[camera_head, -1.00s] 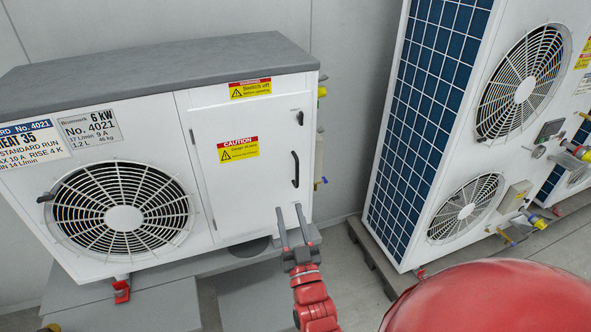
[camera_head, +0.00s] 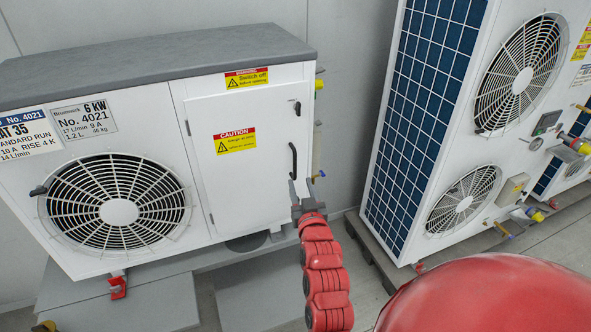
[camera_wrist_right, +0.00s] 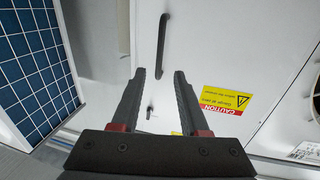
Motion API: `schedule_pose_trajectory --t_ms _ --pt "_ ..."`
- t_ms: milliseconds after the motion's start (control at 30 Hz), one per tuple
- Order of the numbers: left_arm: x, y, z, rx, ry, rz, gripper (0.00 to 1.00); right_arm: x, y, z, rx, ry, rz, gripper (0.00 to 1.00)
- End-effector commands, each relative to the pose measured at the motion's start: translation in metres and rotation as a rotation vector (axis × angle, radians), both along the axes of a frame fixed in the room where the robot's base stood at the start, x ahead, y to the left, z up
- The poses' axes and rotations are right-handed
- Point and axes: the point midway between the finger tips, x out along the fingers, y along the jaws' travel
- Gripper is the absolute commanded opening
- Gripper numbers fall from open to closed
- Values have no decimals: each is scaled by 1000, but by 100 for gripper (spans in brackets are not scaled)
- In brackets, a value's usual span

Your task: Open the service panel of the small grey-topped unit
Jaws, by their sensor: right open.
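The small grey-topped unit (camera_head: 120,70) stands at the left in the head view. Its white service panel (camera_head: 225,180) lies flush with the front and looks closed. The panel has a black bar handle (camera_head: 293,162) near its right edge and a small dark latch (camera_head: 297,107) above it. My right gripper (camera_head: 302,188) is open near the handle's lower end. In the right wrist view, the handle (camera_wrist_right: 163,40) runs down to between my two open fingertips (camera_wrist_right: 160,74); contact cannot be told. The latch (camera_wrist_right: 149,112) shows beyond, between the fingers. My left gripper is out of view.
A tall white unit (camera_head: 420,215) with blue grid side and two fans stands at the right. A narrow floor gap separates the units. Small valves (camera_head: 319,84) stick out from the small unit's right side. My red body part fills the bottom right.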

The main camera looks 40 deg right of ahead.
Motion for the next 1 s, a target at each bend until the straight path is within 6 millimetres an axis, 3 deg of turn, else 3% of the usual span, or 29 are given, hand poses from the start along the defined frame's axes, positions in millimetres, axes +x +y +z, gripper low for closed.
schedule_pose_trajectory --t_ms 200,400,867,900,1000 --pt "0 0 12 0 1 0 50 41 -19 3 0 0 0 44" --pt "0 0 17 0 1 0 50 66 -31 4 -1 -3 -1 44" --pt "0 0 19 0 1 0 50 78 -36 1 -1 -2 0 44" --pt "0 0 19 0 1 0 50 78 -36 1 -1 -2 0 42" --pt "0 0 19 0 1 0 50 78 -36 1 -1 -2 0 24"
